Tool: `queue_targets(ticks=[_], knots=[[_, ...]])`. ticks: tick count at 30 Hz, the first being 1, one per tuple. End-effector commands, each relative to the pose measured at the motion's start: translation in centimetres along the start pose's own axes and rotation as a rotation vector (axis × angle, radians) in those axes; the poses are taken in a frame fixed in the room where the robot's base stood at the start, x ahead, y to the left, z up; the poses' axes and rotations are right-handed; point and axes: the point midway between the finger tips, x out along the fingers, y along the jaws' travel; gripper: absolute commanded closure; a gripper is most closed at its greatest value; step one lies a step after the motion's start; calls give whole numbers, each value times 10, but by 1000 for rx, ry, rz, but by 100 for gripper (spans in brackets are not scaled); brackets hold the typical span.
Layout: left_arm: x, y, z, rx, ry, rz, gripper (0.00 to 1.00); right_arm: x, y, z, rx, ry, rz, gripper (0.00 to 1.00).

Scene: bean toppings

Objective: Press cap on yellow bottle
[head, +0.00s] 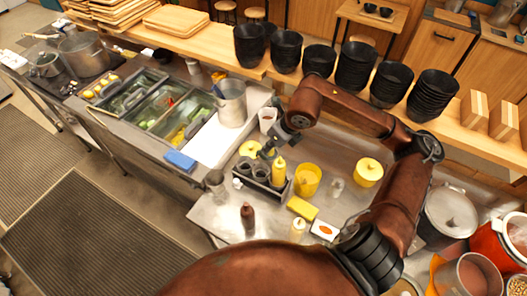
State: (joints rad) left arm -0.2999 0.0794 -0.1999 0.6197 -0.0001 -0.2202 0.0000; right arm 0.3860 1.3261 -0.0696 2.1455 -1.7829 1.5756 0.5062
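A yellow squeeze bottle (279,174) with a pointed yellow top stands upright in the right end of a dark caddy (262,183) on the steel counter. My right arm arches over the counter, and its gripper (266,153) points down just left of and behind the bottle's top. I cannot tell whether it touches the bottle, and its fingers are too small to judge as open or shut. A paler yellow bottle (298,229) stands near the counter's front edge, with a dark brown bottle (247,215) to its left. My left gripper is not in view.
A yellow tub (307,181), a lidded yellow pot (368,172) and a yellow block (302,208) stand right of the caddy. A metal pot (231,102) stands behind left. Stacked black bowls (356,66) line the back shelf.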

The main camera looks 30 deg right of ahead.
Motion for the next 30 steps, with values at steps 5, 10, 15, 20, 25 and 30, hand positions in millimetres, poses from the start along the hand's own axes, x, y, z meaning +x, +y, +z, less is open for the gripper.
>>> queue_targets(ticks=[5,10,15,20,25,30], knots=[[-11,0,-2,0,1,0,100,11,-35,-7,14,12,-15,91],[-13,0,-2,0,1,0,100,17,-50,-11,15,15,-25,91],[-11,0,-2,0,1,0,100,23,-52,-14,15,16,-26,91],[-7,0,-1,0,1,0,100,34,-52,-19,15,16,-26,91],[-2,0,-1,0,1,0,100,47,-51,-25,15,16,-25,91],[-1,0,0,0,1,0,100,52,-52,-27,14,15,-27,91]])
